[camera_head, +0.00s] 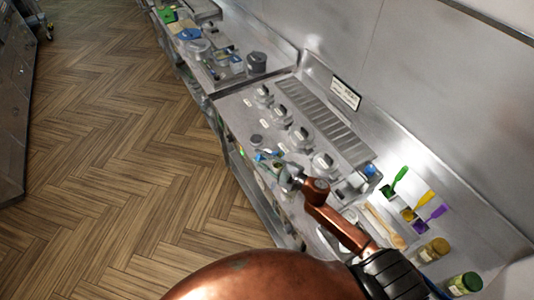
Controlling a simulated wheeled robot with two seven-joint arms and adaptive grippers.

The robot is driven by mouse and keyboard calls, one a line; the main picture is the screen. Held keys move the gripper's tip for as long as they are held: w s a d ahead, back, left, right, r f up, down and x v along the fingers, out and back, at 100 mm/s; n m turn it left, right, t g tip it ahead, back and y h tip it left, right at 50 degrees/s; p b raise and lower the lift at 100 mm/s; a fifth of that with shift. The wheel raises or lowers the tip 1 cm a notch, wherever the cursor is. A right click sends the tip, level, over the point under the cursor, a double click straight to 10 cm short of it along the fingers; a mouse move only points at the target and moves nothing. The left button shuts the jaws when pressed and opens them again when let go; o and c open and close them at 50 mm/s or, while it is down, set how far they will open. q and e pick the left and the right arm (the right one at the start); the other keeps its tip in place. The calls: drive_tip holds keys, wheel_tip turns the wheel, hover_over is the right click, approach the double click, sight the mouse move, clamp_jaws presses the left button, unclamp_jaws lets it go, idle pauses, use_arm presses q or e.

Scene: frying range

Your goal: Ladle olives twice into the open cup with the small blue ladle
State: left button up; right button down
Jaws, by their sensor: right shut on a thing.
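My right arm, copper-coloured, reaches in from the bottom. Its gripper (286,178) is over the front part of the steel counter and is shut on a small blue thing, most likely the small blue ladle (263,156). Only bits of blue show at the fingers; the bowl of the ladle and anything in it cannot be made out. A pale round vessel (297,160) is partly hidden just behind the gripper; I cannot tell whether it is the open cup. No olives can be made out. My left gripper is not in view.
Several lidded containers (282,115) sit in the steel counter (236,104), with a slatted grille (325,120) behind them. A steel wall closes the back. The wooden floor at left is clear.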

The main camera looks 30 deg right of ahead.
drive_tip(key=s+a+f+n+b, duration=0.1)
drive_tip(key=a+f+n+b, duration=0.1)
drive_tip(key=f+b, duration=0.4)
drive_tip(key=s+a+f+n+b, duration=0.1)
drive_tip(key=a+f+n+b, duration=0.2)
drive_tip(key=f+n+b, duration=0.2)
drive_tip(key=shift+s+f+b, duration=0.3)
drive_tip(key=shift+f+b, duration=0.1)
drive_tip(key=shift+f, duration=0.1)
drive_tip(key=shift+a+r, duration=0.1)
idle(0.9)
